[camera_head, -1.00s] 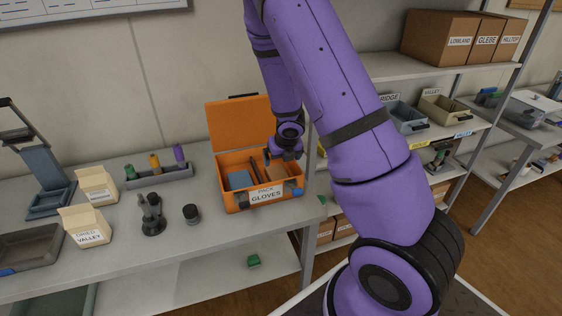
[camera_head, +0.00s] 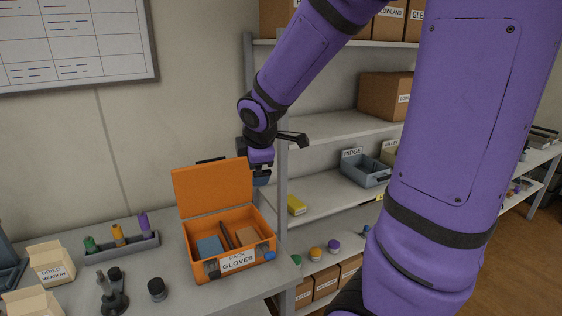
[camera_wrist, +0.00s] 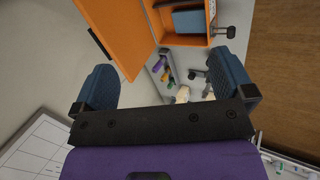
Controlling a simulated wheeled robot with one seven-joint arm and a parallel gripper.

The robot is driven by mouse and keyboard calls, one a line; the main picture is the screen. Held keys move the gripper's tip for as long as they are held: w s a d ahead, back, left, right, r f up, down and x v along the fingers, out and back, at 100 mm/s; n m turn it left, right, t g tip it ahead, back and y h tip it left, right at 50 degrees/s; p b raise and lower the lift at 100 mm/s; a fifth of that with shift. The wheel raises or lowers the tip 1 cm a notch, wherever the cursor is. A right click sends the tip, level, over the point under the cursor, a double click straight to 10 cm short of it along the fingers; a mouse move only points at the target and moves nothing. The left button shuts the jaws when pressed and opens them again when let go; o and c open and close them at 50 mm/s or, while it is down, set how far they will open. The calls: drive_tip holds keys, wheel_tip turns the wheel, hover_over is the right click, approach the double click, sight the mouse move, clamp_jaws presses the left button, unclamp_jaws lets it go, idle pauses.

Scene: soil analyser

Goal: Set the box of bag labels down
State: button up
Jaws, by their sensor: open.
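My gripper (camera_head: 262,178) is above and behind the open lid of the orange case (camera_head: 230,279), close to the shelf post. In the wrist view my gripper (camera_wrist: 166,80) has its two blue fingers wide apart with nothing between them. A small tan box (camera_head: 246,236) lies in the right part of the case. It may be the box of bag labels, but I can read no writing on it. A blue box (camera_head: 208,245) lies in the left part, with dark slim items between. The case front reads "PACK GLOVES".
The case stands on a grey bench. Left of it are a rack (camera_head: 122,247) with coloured tubes, a black-capped jar (camera_head: 157,289) and paper sample bags (camera_head: 50,262). Shelves on the right hold a yellow item (camera_head: 297,204), a grey bin (camera_head: 365,172) and cartons.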

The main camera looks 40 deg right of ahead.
drive_tip(key=s+a+r+m+y, duration=0.1)
drive_tip(key=s+a+r+m, duration=0.2)
drive_tip(key=s, duration=0.3)
drive_tip(key=s+a+r+m, duration=0.3)
drive_tip(key=s+m, duration=0.2)
drive_tip(key=s, duration=0.2)
drive_tip(key=s+a+r+m+y, duration=0.1)
drive_tip(key=s+a+r+m, duration=0.2)
drive_tip(key=s+m, duration=0.2)
drive_tip(key=shift+s+a+r+y, duration=0.25)
drive_tip(key=shift+s+a+y, duration=0.05)
drive_tip(key=shift+s, duration=0.5)
